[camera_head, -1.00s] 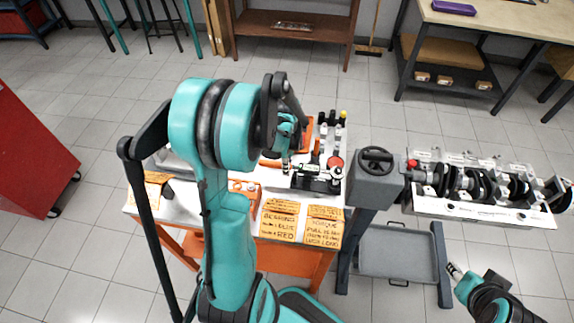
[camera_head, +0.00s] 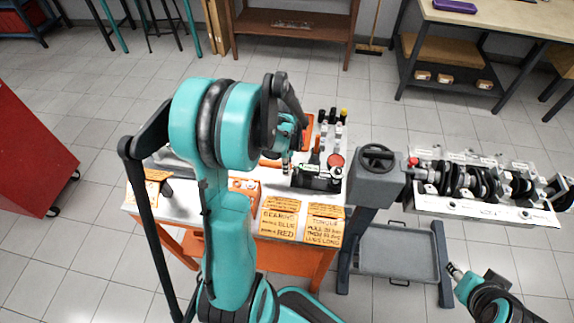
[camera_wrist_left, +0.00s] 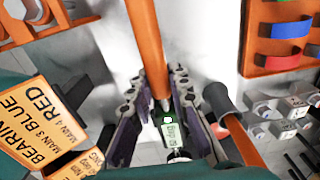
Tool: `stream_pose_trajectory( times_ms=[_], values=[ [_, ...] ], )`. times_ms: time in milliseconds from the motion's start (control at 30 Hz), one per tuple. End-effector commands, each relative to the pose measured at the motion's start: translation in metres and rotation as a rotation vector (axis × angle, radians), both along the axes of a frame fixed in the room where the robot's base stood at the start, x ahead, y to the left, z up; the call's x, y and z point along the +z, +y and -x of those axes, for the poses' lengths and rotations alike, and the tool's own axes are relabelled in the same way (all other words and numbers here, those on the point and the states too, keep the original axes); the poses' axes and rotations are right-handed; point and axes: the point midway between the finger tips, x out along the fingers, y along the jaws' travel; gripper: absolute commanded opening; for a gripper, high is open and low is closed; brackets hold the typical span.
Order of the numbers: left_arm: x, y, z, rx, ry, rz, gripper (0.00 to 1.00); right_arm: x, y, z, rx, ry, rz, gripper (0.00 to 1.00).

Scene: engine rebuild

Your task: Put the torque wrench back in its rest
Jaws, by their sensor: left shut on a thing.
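In the left wrist view, the torque wrench shows as an orange bar (camera_wrist_left: 148,45) that runs down to a body with a small green display (camera_wrist_left: 172,130). My left gripper (camera_wrist_left: 158,98) is shut on it, with a grey finger along each side. In the head view my left gripper (camera_head: 290,138) is over the cart top, mostly hidden by my own arm. A black holder (camera_head: 316,182) stands just right of it; I cannot tell whether this is the wrench's rest. My right gripper (camera_head: 455,271) is at the lower right, too small to judge its jaws.
A black-handled tool (camera_wrist_left: 217,98) with an orange shaft lies close right of the left gripper. An orange rack (camera_wrist_left: 275,62) with coloured shells is beyond. Instruction cards (camera_head: 324,225) line the cart front. The crankshaft stand (camera_head: 480,208) is to the right.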

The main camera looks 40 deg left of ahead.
Motion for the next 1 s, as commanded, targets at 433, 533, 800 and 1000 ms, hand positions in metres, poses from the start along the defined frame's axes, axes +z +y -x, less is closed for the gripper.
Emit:
stream_pose_trajectory(
  times_ms=[433, 533, 800, 1000],
  values=[
    [-0.007, 0.0, 0.0, 0.0, 0.0, 0.0, 0.0, -0.007, 0.0, 0.0, 0.0, 0.0, 0.0, 0.42],
    [-0.009, 0.0, 0.0, 0.0, 0.0, 0.0, 0.0, -0.008, 0.0, 0.0, 0.0, 0.0, 0.0, 0.42],
    [-0.013, 0.0, 0.0, 0.0, 0.0, 0.0, 0.0, -0.012, 0.0, 0.0, 0.0, 0.0, 0.0, 0.42],
    [-0.015, 0.0, 0.0, 0.0, 0.0, 0.0, 0.0, -0.014, 0.0, 0.0, 0.0, 0.0, 0.0, 0.42]
  ],
)
